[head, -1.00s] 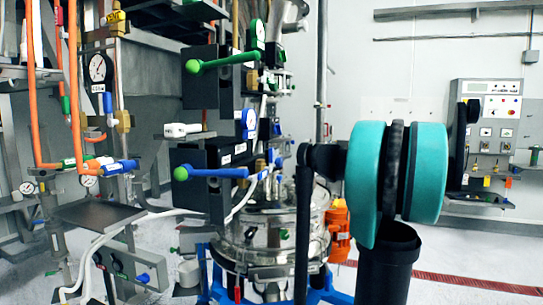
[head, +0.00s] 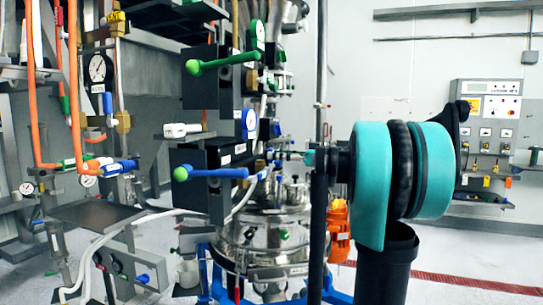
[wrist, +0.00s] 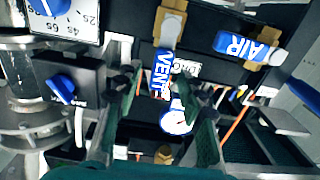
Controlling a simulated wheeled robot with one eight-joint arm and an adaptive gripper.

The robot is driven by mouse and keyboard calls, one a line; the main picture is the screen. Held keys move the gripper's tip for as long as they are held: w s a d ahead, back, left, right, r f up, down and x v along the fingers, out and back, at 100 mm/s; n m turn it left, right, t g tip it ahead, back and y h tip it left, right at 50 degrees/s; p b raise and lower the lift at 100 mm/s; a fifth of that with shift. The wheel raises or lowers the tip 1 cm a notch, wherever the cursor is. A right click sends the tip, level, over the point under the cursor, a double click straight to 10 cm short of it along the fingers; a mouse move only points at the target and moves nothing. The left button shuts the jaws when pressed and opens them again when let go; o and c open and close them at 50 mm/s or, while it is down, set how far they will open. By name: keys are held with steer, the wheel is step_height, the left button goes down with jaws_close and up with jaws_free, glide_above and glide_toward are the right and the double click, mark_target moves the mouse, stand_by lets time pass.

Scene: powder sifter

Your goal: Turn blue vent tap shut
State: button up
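The blue vent tap (wrist: 164,68) shows in the wrist view as a blue handle with white VENT lettering, below a pale fitting. It points down the picture, between the tips of my gripper (wrist: 160,82). The two dark fingers are apart, one on each side of the handle, with visible gaps, so my gripper is open. I cannot tell how far the handle is from the fingertips in depth. In the head view my arm reaches left toward the equipment, and my fingers and the vent tap are too small or hidden to make out.
A blue AIR tap (wrist: 240,46) is right of the vent tap. A blue knob (wrist: 62,88) on a black box is at left, and a white round gauge (wrist: 176,121) is below. In the head view, a blue lever (head: 215,173) and a green lever (head: 225,63) stick out.

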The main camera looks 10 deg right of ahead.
steer(key=shift+x, duration=1.3)
steer(key=shift+c, duration=0.3)
jaws_close()
